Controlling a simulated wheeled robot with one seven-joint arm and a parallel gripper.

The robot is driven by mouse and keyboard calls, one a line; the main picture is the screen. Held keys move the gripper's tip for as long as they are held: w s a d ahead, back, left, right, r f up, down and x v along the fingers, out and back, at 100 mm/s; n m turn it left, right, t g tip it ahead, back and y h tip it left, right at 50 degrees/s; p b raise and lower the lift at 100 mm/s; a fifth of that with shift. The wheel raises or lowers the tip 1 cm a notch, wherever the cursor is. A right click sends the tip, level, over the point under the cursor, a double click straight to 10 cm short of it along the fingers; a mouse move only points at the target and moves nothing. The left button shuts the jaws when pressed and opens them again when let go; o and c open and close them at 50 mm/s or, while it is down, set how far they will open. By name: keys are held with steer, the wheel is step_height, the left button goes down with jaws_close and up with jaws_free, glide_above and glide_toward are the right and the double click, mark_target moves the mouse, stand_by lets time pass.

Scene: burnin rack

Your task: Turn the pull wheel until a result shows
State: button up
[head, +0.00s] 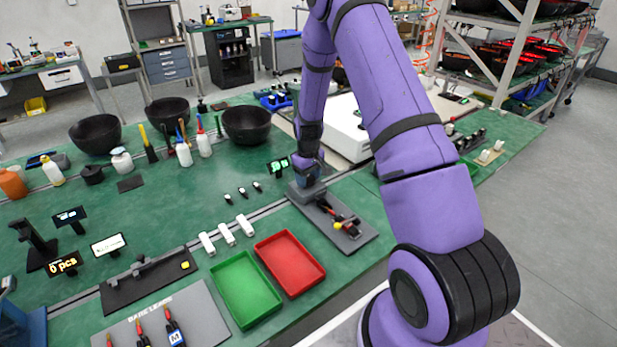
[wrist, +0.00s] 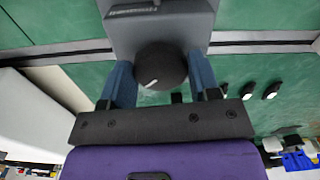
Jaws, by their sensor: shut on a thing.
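The pull wheel (wrist: 160,66) is a round black knob with a white mark, in the middle of the wrist view. It sits on a grey tester (wrist: 197,22), which also shows in the head view as a grey block on a dark plate (head: 360,236). My gripper (wrist: 160,85) has its blue fingers on either side of the wheel and is shut on it. In the head view my gripper (head: 306,178) hides the wheel. A small black display (head: 278,166) with green marks stands just left of it; I cannot read it.
Red-and-black leads (head: 337,215) lie on the tester's plate. A red tray (head: 290,263) and a green tray (head: 246,290) lie in front. Small black-and-white pieces (head: 243,192) are left of my gripper. A white box (head: 345,127) stands behind my arm.

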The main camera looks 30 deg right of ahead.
steer(key=m, duration=0.4)
steer(key=shift+m, duration=0.3)
steer(key=m, duration=0.4)
steer(key=shift+w+a, duration=0.1)
steer(key=shift+a, duration=0.05)
steer(key=shift+m, duration=0.3)
steer(key=o, duration=0.9)
step_height(320, 180, up, 11)
steer(key=shift+f, duration=0.1)
stand_by(0.4)
